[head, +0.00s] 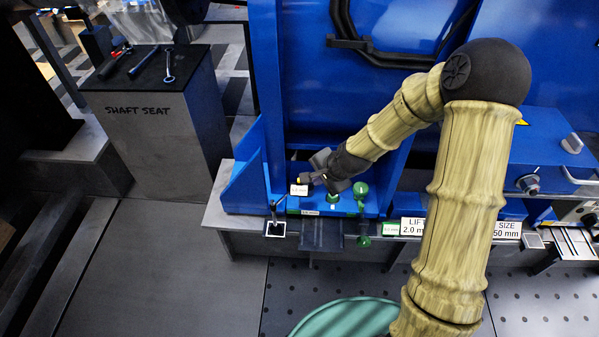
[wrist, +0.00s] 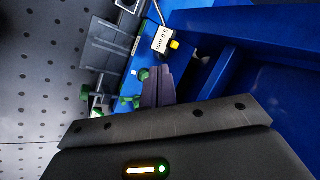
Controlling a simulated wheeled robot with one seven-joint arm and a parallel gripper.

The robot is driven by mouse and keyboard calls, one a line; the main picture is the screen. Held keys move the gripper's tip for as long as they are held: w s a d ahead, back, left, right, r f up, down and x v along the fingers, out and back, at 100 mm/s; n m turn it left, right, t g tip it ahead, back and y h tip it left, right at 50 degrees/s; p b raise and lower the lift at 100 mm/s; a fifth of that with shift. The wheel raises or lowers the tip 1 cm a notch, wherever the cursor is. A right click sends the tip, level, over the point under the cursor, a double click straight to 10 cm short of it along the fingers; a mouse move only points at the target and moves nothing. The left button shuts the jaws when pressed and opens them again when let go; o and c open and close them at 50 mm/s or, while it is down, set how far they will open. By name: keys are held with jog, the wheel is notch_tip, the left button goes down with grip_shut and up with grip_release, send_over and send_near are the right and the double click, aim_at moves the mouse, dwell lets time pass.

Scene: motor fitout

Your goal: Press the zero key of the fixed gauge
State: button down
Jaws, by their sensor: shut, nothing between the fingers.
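The fixed gauge shows in the wrist view as a small block with a white "5.0 mm" face (wrist: 161,40). A yellow key (wrist: 174,44) sits at its right end. In the head view the gauge's white face (head: 298,190) is on the blue fixture, just left of my gripper (head: 314,179). In the wrist view the dark fingers of my gripper (wrist: 158,70) are shut and empty. Their tips appear close below the gauge face and key. I cannot tell whether they touch. In the head view my wrist partly hides this area.
The blue fixture (head: 240,185) has upright walls around the gauge. Green knobs (head: 361,189) stand right of my gripper. A small black lever (head: 274,215) rises at the front left. A "SHAFT SEAT" pedestal (head: 150,130) with tools stands left. The floor at left front is clear.

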jog(key=w+a+m+t+y+p, duration=0.2)
jog(key=w+a+m+p, duration=0.1)
jog(key=w+m, duration=0.5)
jog(key=shift+w+a+r+m+t, duration=0.3)
jog(key=shift+a+r+m, duration=0.25)
jog(key=shift+a, duration=0.35)
jog(key=shift+f, duration=0.15)
notch_tip(320, 180, down, 7)
jog(key=b, duration=0.5)
jog(key=shift+b, duration=0.35)
jog(key=shift+f+b, duration=0.45)
jog(key=shift+f, duration=0.4)
jog(key=shift+f, duration=0.15)
jog(key=shift+f, duration=0.25)
